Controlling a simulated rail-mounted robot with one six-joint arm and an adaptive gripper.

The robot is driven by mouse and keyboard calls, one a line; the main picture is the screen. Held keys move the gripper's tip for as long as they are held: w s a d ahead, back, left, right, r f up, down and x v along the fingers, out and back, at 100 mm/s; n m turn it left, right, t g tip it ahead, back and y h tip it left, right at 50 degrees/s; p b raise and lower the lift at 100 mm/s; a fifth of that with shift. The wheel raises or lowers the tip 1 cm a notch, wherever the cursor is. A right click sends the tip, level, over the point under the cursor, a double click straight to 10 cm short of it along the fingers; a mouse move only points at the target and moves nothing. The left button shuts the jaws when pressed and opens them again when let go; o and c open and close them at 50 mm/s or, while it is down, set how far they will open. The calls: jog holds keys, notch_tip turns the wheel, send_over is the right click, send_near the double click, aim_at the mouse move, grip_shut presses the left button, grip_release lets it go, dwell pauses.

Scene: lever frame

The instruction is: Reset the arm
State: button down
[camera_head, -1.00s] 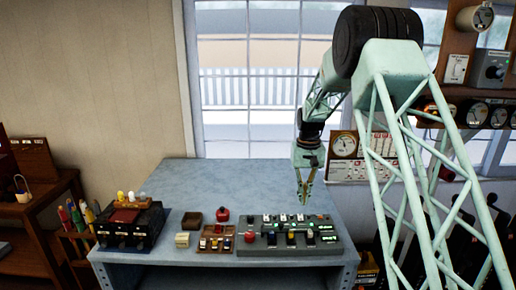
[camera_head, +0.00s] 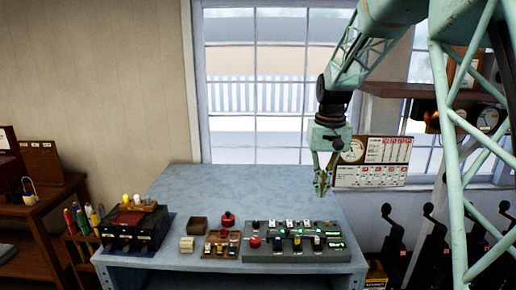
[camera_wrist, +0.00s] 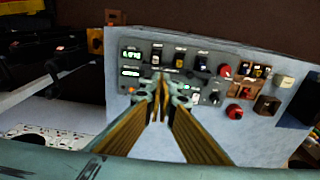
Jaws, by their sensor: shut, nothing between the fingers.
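My gripper (camera_head: 322,188) hangs at the end of my pale green arm, fingers pointing down, above the right part of the grey-blue bench (camera_head: 230,185). Its fingers are shut with nothing between them. Below it on the bench lies a control panel (camera_head: 293,256) with a red knob, several switches and green lights. In the wrist view the shut fingertips (camera_wrist: 158,80) appear in front of this panel (camera_wrist: 197,50), clear of it as far as I can tell.
A small brown tray of parts (camera_head: 221,243), a red knob (camera_head: 228,219) and a dark box with colored knobs (camera_head: 136,225) stand on the bench. Black levers (camera_head: 434,235) stand at the right. A side table (camera_head: 50,190) is at the left. The bench's back half is clear.

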jog(key=s+r+b, duration=0.1)
jog(key=s+r, duration=0.2)
jog(key=s, duration=0.5)
jog(key=s+r+t+b, duration=0.1)
jog(key=s+r, duration=0.3)
jog(key=s, duration=0.5)
jog(key=s+r+b, duration=0.1)
jog(key=s+r, duration=0.2)
jog(key=s, duration=0.5)
jog(key=s+f+t+b, duration=0.1)
jog(key=s+f, duration=0.1)
jog(key=s, duration=1.1)
jog(key=s+f+t+b, duration=0.1)
jog(key=s+f+b, duration=0.1)
jog(key=s, duration=1.1)
jog(key=shift+s+f+b, duration=0.2)
jog(key=shift+f+b, duration=0.1)
jog(key=shift+f, duration=0.55)
jog(key=shift+w, duration=0.1)
